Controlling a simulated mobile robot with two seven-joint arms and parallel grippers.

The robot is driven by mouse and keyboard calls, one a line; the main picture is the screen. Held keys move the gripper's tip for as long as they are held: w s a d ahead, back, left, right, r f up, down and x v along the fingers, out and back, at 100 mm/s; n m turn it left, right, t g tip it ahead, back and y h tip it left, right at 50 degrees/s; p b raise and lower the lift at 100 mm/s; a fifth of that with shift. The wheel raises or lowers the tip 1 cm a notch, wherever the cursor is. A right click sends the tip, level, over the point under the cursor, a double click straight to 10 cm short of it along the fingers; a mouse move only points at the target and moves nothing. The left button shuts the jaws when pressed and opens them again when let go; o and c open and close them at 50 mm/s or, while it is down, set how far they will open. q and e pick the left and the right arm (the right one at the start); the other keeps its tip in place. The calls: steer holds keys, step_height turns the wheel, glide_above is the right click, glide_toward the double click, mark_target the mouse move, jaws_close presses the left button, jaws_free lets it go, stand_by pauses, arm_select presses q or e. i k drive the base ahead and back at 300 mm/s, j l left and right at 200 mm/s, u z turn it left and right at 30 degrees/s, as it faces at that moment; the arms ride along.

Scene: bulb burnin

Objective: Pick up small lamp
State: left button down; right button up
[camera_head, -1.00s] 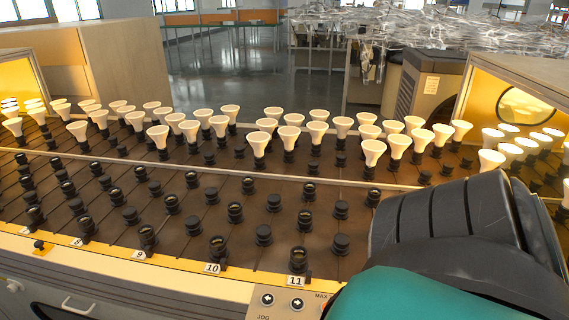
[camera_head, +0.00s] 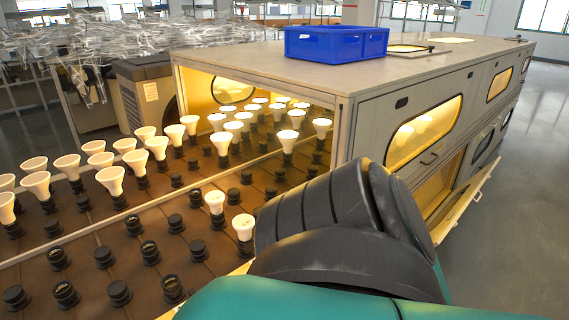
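Several white cone-shaped lamps stand upright in black sockets on the brown conveyor (camera_head: 120,235). Two smaller white lamps stand nearer the front, one lamp (camera_head: 243,227) close to the left of my arm and another lamp (camera_head: 214,202) just behind it. Larger cone lamps, such as one lamp (camera_head: 110,180), fill the rows farther back. My arm, black and teal, crosses the lower right of the view and hides part of the conveyor's front edge. Neither gripper's fingers show.
A blue crate (camera_head: 336,44) sits on top of the long wooden oven cabinet (camera_head: 410,75), which has lit windows. More lamps stand inside its lit opening. A low flap (camera_head: 468,210) hangs open on the cabinet's right side. Clear plastic wrap (camera_head: 100,45) lies at the back left. Grey floor is free at right.

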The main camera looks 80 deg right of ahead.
mark_target(244, 224)
steer(key=z, duration=2.15)
